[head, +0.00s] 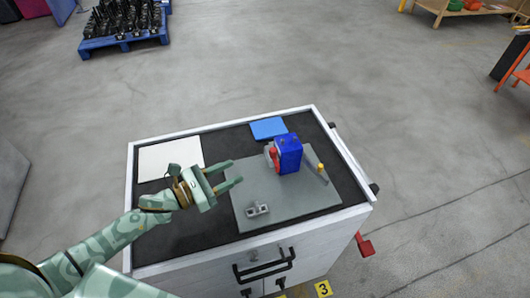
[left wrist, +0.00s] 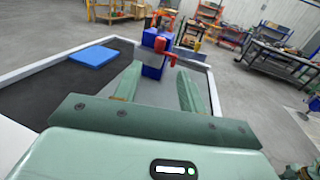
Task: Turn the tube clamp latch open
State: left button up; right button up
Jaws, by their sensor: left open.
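A blue clamp block (head: 289,153) stands upright on the grey plate (head: 245,185) on the cart top. A red part (head: 273,154), which looks like the latch, is on its left side beside a pale round piece. In the left wrist view the blue block (left wrist: 152,71) and red part (left wrist: 160,44) show ahead, between and beyond the fingers. My left gripper (head: 237,173) is open and empty, to the left of the clamp and apart from it, with its fingers pointing towards it. My right gripper is not in view.
A small grey bracket (head: 258,210) lies near the plate's front. A yellow-topped piece (head: 321,168) is right of the clamp. A white sheet (head: 165,160) and a blue pad (head: 269,127) lie on the black cart top. The cart has a raised white rim (head: 230,124).

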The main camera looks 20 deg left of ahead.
aim_at(270, 154)
pick_arm(q)
jog(key=x, duration=1.1)
jog(key=shift+w+d, duration=0.25)
grip_shut()
